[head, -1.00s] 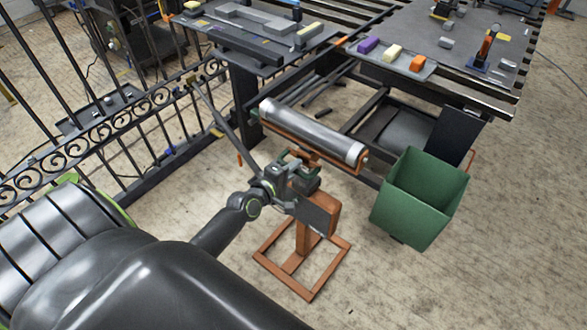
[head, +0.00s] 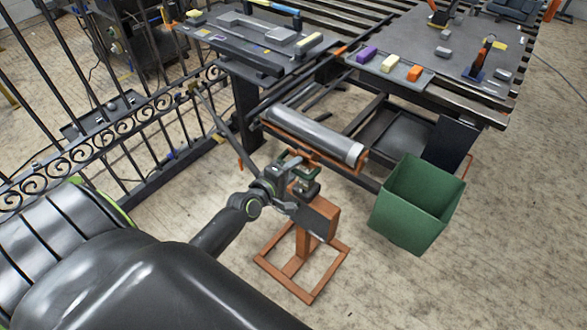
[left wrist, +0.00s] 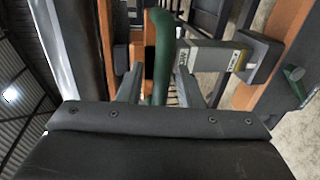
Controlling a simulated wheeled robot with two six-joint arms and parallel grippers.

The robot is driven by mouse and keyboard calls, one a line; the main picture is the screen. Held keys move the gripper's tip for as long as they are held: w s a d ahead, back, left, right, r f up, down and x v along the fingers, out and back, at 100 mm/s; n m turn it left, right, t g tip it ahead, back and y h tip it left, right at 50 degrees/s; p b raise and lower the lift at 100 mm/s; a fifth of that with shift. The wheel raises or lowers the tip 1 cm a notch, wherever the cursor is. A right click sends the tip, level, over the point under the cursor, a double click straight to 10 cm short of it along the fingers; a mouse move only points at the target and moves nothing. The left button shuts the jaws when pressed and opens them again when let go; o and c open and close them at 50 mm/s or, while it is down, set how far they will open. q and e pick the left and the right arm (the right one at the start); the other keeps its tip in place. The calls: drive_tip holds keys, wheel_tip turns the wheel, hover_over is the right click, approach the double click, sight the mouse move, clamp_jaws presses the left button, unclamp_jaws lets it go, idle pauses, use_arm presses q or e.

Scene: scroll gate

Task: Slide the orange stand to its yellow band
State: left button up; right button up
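The orange stand (head: 325,217) has a square open base frame on the floor and carries a long grey roller (head: 312,132) in an orange cradle. A green upright handle (left wrist: 160,55) shows in the left wrist view. My left gripper (head: 292,172) is at the stand, just below the roller. My right gripper is out of view.
A green bin (head: 415,210) stands on the floor right of the stand. A dark workbench (head: 470,105) with blocks and a tray lies behind. An ornate black gate (head: 100,130) runs along the left. The floor at the front right is clear.

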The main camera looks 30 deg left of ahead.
use_arm(q)
drive_tip(key=v, duration=1.7)
drive_tip(key=shift+s, duration=0.25)
drive_tip(key=shift+a+f, duration=0.1)
drive_tip(key=shift+a, duration=0.05)
drive_tip(key=s+a+f+m+g+y+p, duration=0.1)
drive_tip(key=s+f+m+g, duration=0.15)
drive_tip(key=f, duration=0.55)
drive_tip(key=s+a+f+m+g+y, duration=0.1)
drive_tip(key=s+a+f+m+g, duration=0.15)
drive_tip(key=f, duration=0.55)
drive_tip(key=s+f+m+g+p, duration=0.1)
drive_tip(key=s+f+m+g, duration=0.15)
drive_tip(key=f, duration=0.65)
drive_tip(key=s+d+f+m+g, duration=0.3)
drive_tip(key=s+f, duration=0.4)
drive_tip(key=s, duration=0.3)
drive_tip(key=s+d+f+m+g+p, duration=0.1)
drive_tip(key=s+d+f+m+g, duration=0.3)
drive_tip(key=s, duration=0.6)
wheel_tip(320, 180, down, 4)
drive_tip(key=shift+s+r+m, duration=0.2)
drive_tip(key=shift+s+m, duration=0.15)
drive_tip(key=shift+m, duration=0.8)
